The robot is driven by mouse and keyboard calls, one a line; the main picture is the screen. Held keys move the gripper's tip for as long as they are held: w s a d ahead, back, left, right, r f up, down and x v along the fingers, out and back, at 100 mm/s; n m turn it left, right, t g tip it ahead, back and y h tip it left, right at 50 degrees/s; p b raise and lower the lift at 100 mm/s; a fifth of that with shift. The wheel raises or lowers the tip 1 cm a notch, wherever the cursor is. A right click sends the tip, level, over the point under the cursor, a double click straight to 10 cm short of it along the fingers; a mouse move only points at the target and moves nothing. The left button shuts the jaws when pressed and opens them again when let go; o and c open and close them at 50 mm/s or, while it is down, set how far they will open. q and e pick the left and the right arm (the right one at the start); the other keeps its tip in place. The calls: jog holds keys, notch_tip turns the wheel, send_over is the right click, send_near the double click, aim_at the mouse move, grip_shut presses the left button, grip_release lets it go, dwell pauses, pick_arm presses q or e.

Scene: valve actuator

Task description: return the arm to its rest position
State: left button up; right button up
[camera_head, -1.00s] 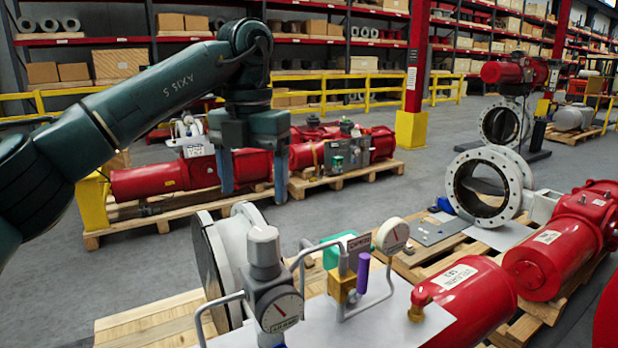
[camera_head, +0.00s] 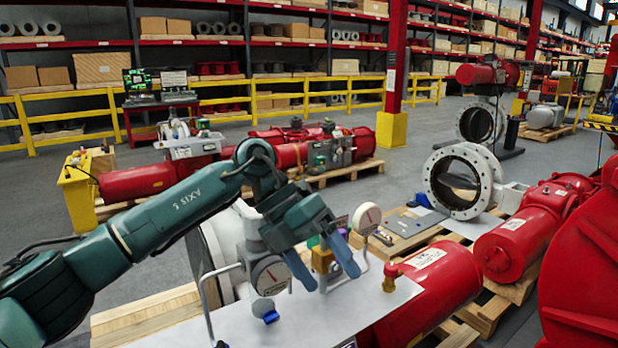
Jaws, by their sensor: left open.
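My left arm (camera_head: 185,212) reaches in from the left, its forearm sloping up to the wrist and then down to the gripper. My left gripper (camera_head: 330,280) is open, its two blue fingers spread and pointing down to the right. It holds nothing. In the picture it overlaps the valve actuator's panel, partly covering the brass fitting (camera_head: 322,260) and the tubing. I cannot tell how far above them the fingers are. A gauge (camera_head: 269,275) shows just left of the fingers and a second gauge (camera_head: 367,218) to their upper right. My right gripper is not in view.
A red actuator cylinder (camera_head: 430,290) lies right of the gripper, with another (camera_head: 510,243) beyond. A white flanged valve ring (camera_head: 455,185) stands behind. Palletised red actuators (camera_head: 135,181) lie behind the arm. A yellow rail (camera_head: 260,105) and shelves are at the back. Grey floor (camera_head: 400,170) is clear between.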

pick_arm(q)
jog(key=s+d+n+h+p, duration=0.2)
jog(key=s+d+n+h, duration=0.5)
jog(key=h, duration=0.6)
jog(key=w+a+f+n+t+y+p, duration=0.1)
jog(key=a+f+n+t+y, duration=0.5)
jog(key=n+t, duration=0.55)
jog(key=w+a+f+n+t+y+p, duration=0.15)
jog(key=a+f+n+t+y, duration=0.25)
jog(key=a+f+n+t, duration=0.7)
jog(key=s+a+f+n+g+y, duration=0.3)
jog(key=s+f+n+g, duration=0.1)
jog(key=s+f+n, duration=0.1)
jog(key=s+a+f+n+g+y+p, duration=0.1)
jog(key=s+a+f+n+g+y, duration=0.2)
jog(key=s+f, duration=0.4)
jog(key=s+n+g, duration=0.1)
jog(key=s+n, duration=0.1)
jog(key=s, duration=0.1)
jog(key=shift+a+y, duration=0.3)
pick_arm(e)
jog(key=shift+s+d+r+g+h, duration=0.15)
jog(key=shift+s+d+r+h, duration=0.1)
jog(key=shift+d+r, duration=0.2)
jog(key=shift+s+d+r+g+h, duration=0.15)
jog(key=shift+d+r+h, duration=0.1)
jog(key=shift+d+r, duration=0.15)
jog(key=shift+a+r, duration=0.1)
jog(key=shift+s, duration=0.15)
